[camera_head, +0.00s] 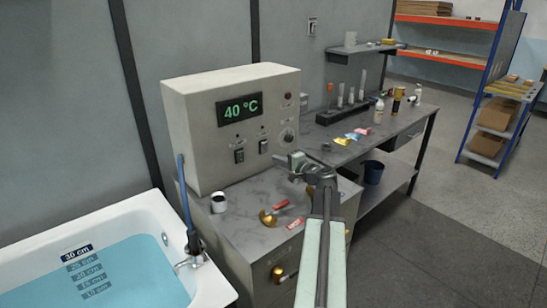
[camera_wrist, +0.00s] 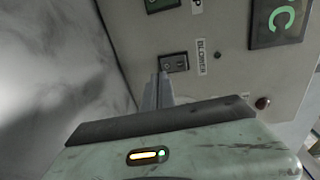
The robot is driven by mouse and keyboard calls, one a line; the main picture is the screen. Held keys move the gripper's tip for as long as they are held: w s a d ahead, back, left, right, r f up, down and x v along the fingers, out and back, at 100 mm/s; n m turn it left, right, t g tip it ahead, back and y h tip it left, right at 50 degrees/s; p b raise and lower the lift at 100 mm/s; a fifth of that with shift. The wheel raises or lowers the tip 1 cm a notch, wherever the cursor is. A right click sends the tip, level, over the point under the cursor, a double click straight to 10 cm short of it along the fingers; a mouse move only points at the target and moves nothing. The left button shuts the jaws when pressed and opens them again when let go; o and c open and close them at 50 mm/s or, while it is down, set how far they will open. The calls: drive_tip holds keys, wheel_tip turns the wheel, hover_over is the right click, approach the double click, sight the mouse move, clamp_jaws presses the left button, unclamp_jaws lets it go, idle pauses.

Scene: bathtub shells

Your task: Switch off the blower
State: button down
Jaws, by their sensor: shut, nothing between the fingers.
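The blower switch (camera_wrist: 174,63) is a small dark rocker on the grey control box, with the label BLOWER (camera_wrist: 202,57) beside it. In the head view it is the right one of two dark switches (camera_head: 263,146), below the display. My gripper (camera_head: 279,158) is in front of the panel, just below and right of that switch. In the wrist view my shut, empty fingers (camera_wrist: 162,78) reach up to the switch's edge. I cannot tell whether they touch it. The rocker's on or off position is too small to read.
The control box (camera_head: 190,120) shows 40 °C on its display (camera_head: 240,109). The other switch (camera_head: 239,155) is to the left and a round knob (camera_head: 287,137) to the right. A water-filled bathtub (camera_head: 150,205) is at left.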

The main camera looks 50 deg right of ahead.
drive_tip(key=s, duration=0.2)
drive_tip(key=s+f, duration=0.1)
drive_tip(key=s, duration=0.2)
drive_tip(key=s+b, duration=0.1)
drive_tip(key=s, duration=0.2)
drive_tip(key=shift+s+a+f, duration=0.2)
drive_tip(key=shift+a+f, duration=0.05)
drive_tip(key=shift+a, duration=0.1)
